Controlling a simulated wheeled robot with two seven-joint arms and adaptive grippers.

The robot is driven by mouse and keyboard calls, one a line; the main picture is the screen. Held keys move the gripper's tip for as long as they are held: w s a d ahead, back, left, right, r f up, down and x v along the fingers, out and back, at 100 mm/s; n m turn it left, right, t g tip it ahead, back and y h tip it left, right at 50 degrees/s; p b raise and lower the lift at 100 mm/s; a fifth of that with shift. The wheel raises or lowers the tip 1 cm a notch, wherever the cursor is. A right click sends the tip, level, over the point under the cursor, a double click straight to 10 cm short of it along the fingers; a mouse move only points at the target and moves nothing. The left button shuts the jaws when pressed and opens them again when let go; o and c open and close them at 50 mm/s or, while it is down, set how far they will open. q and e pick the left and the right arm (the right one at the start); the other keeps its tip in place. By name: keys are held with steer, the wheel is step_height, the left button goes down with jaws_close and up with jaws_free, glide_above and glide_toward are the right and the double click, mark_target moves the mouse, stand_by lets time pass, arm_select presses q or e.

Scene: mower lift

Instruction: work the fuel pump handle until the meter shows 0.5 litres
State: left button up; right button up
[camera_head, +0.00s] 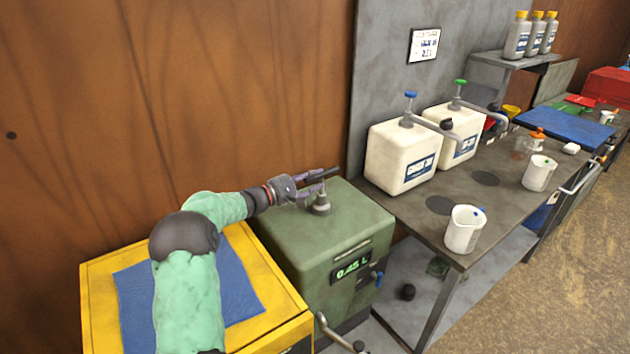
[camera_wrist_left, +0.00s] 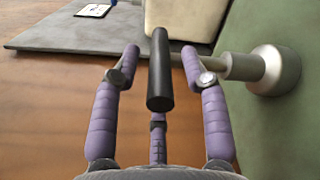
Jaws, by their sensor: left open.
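The green fuel pump box (camera_head: 317,232) stands beside the bench. Its small display (camera_head: 351,267) appears to read 0.45 L in green. The pump handle (camera_head: 322,174) has a black grip and a grey rod joined to a round hub (camera_head: 321,204) on the box top. My left gripper (camera_head: 311,184) is at the handle with its fingers spread. In the left wrist view the black grip (camera_wrist_left: 160,85) lies between the open purple fingers, with visible gaps at the sides. The hub (camera_wrist_left: 273,70) is at right there. My right gripper is not in view.
A yellow cabinet with a blue mat (camera_head: 243,283) stands under my left arm. The bench (camera_head: 478,205) at right carries two white pump jugs (camera_head: 402,155) and white beakers (camera_head: 464,229). A wooden wall is close behind.

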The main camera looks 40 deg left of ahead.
arm_select(q)
steer(key=shift+w+d, duration=0.15)
steer(key=shift+w, duration=0.35)
jaws_close()
steer(key=shift+r, duration=0.1)
